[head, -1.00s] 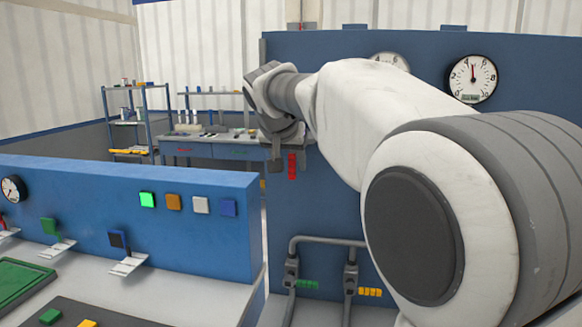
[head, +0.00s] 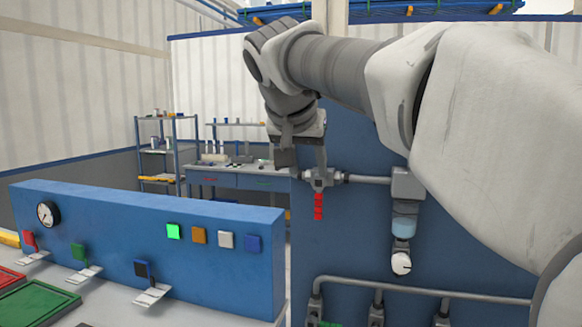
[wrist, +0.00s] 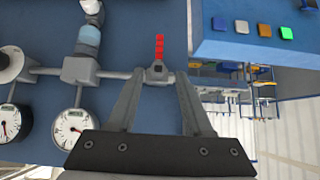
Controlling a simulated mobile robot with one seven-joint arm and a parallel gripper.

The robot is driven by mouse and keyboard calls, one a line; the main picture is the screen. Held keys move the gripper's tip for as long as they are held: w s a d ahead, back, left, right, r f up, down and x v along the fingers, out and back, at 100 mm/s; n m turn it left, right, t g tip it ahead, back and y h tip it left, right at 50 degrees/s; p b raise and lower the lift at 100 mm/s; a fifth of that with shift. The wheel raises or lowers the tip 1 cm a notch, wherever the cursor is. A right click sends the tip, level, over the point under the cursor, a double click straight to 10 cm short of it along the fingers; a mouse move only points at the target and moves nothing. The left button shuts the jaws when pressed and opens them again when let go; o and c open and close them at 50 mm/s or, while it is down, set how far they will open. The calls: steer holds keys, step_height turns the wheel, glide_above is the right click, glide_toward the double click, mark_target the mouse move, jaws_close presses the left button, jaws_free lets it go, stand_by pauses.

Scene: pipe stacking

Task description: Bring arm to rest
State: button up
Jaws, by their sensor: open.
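My gripper (head: 302,160) is at the end of my raised arm, pointing down in front of the blue wall panel (head: 345,245). In the wrist view my gripper (wrist: 158,76) has its two fingers spread, with nothing held between them. A grey valve fitting (head: 318,180) with a red segmented handle (head: 318,206) appears just below the fingertips in the head view. The red handle also shows beyond the fingers in the wrist view (wrist: 159,47). I cannot tell whether a fingertip touches the fitting.
A pipe (head: 365,179) runs right from the fitting to a filter unit (head: 404,220). A lower blue console (head: 110,240) with coloured buttons and levers stands at left. A workbench (head: 240,182) and shelf (head: 167,150) are behind. Two gauges (wrist: 70,128) show in the wrist view.

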steer(key=s+d+f+n+g+y+p, duration=0.1)
steer(key=s+d+f, duration=0.3)
steer(key=s+f, duration=0.6)
steer(key=s+d+f+n+g+y+p, duration=0.1)
steer(key=s+d+f+p, duration=0.3)
steer(key=s+f, duration=0.5)
steer(key=s+d+n+g, duration=0.1)
steer(key=s, duration=0.5)
steer(key=shift+s+d+f+n+y, duration=0.15)
steer(key=shift+d+f+n+y, duration=0.15)
steer(key=shift+f, duration=0.1)
